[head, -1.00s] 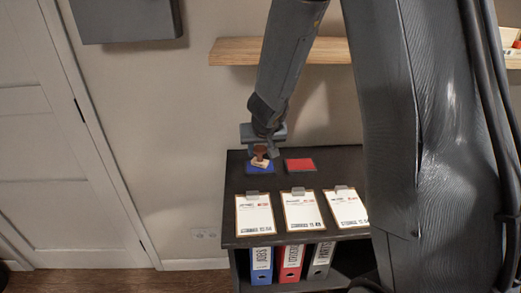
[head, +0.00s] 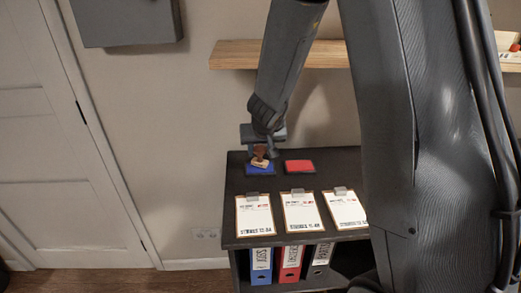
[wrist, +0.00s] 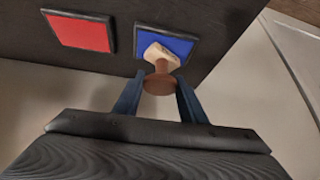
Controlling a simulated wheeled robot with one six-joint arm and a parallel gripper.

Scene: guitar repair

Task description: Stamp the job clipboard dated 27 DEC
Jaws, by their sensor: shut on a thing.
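My gripper (head: 260,148) is shut on the stamp (head: 259,160), which has a brown handle and a pale wooden base. The stamp also shows in the wrist view (wrist: 160,70), its handle between the two fingers (wrist: 156,98). The stamp is over the blue ink pad (head: 262,171); I cannot tell whether it touches the pad. The blue pad shows around it in the wrist view (wrist: 180,46). Three clipboards lie in a row in front: left (head: 254,215), middle (head: 302,212) and right (head: 344,209). Their printed dates are too small to read.
A red ink pad (head: 300,167) lies right of the blue one, also in the wrist view (wrist: 80,33). The dark cabinet top (head: 232,180) holds everything. Binders (head: 291,263) stand below. A wooden shelf (head: 230,54) is on the wall behind.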

